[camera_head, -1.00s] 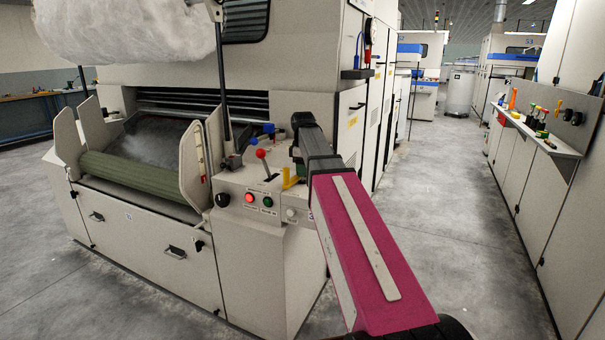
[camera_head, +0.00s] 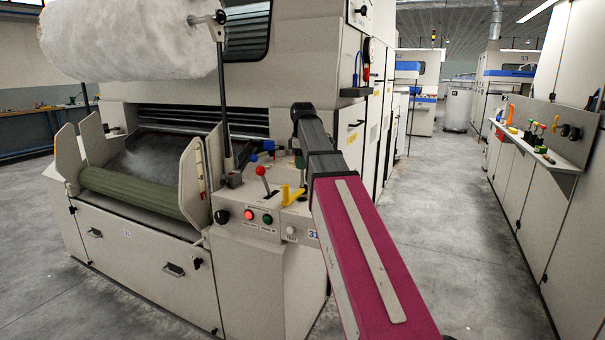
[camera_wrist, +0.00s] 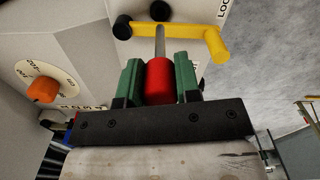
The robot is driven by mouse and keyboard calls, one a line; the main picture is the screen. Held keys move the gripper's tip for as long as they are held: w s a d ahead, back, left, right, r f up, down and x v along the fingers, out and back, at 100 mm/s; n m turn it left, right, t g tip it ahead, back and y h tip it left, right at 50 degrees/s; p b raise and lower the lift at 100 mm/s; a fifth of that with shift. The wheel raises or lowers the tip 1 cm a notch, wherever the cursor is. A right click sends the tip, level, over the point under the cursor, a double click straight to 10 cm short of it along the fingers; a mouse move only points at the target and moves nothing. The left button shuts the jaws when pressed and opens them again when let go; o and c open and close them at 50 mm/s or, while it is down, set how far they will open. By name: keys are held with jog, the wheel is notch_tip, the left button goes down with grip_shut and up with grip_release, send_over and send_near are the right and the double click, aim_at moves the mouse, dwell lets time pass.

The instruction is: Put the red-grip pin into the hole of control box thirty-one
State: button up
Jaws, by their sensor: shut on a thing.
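The red-grip pin (camera_wrist: 160,82) is held between the two green fingers of my gripper (camera_wrist: 158,70) in the wrist view. The gripper is shut on the red grip. The pin's bare metal shaft points away from the gripper, toward a dark round spot (camera_wrist: 160,10) on a pale panel, beside a yellow handle (camera_wrist: 200,36). I cannot tell whether the shaft's tip touches or enters that spot. In the head view, control box thirty-one (camera_head: 238,199) carries a red-knobbed lever, lit buttons and a partly covered number 31. My arm hides most of my gripper there.
An orange dial (camera_wrist: 42,90) is at the left in the wrist view. In the head view, a fibre roll (camera_head: 130,40) hangs over the green roller (camera_head: 140,192). Grey cabinets with a tool shelf (camera_head: 540,148) stand right, across a clear aisle (camera_head: 450,210).

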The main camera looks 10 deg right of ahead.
jog(key=shift+r, duration=0.4)
jog(key=shift+r, duration=0.1)
jog(key=shift+r, duration=3.9)
